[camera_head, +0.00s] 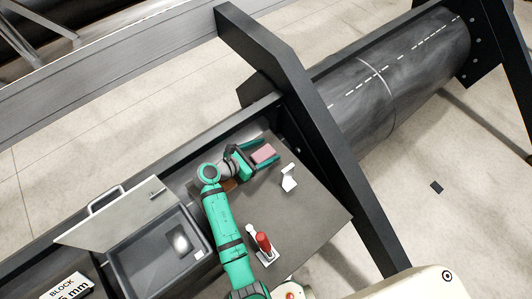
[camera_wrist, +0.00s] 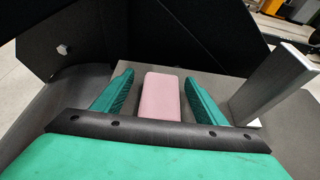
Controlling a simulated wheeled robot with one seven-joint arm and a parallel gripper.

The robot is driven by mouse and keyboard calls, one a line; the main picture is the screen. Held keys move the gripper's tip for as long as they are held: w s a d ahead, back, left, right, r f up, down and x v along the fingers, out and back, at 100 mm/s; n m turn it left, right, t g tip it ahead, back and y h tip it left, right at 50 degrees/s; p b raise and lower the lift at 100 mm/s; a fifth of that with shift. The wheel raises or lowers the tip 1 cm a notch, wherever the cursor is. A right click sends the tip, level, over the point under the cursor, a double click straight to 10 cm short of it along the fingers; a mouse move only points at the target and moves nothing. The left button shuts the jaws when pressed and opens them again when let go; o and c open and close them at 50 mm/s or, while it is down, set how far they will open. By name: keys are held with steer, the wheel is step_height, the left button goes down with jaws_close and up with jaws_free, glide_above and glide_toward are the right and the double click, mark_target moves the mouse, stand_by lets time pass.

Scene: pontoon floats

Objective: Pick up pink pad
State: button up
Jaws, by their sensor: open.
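The pink pad (camera_wrist: 161,97) is a small block that lies between the two green fingers of my gripper (camera_wrist: 158,95) in the wrist view. A gap shows on each side of it, so the fingers look apart from it. Its near end is hidden behind the dark bar of my gripper. In the head view the pink pad (camera_head: 263,154) also shows between the fingertips of my gripper (camera_head: 262,155), over the far part of the dark table.
A white bracket (camera_head: 289,178) stands just right of the pad; it is the tall grey piece (camera_wrist: 272,84) in the wrist view. A red-handled tool (camera_head: 263,245) stands nearer. A grey bin (camera_head: 125,262) with an open lid (camera_head: 122,222) is at left. A dark beam (camera_head: 310,130) borders the table.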

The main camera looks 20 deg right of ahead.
steer(key=shift+x, duration=0.85)
steer(key=c, duration=1.1)
